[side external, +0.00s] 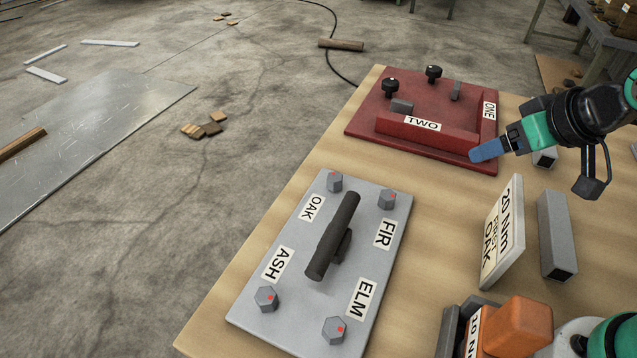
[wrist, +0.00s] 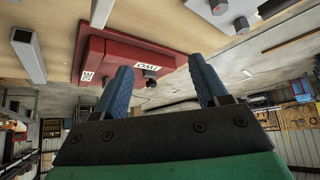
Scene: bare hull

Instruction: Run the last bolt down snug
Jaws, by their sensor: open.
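In the side external view a grey plate (side external: 300,285) carries hex bolts with red dots: one by OAK (side external: 335,182), one by FIR (side external: 387,200), one by ASH (side external: 266,299) and one by ELM (side external: 335,330). Whether each is snug cannot be told. A dark handle (side external: 333,238) stands across the plate's middle. My gripper (side external: 485,150) is open and empty, near the red fixture's right corner and away from the bolts; its blue fingers (wrist: 160,66) stand apart in the wrist view. A sign (side external: 502,232) reads "20 Nm", "first OAK". An orange-topped object (side external: 518,325) is beside a partly hidden "10 N" label.
The red fixture (side external: 365,118), marked ONE and TWO, has two black knobs and grey blocks. A grey square bar (side external: 556,235) stands right of the sign. Bare wood tabletop (side external: 440,225) lies between the plate and the sign. The table's left edge drops to a concrete floor.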

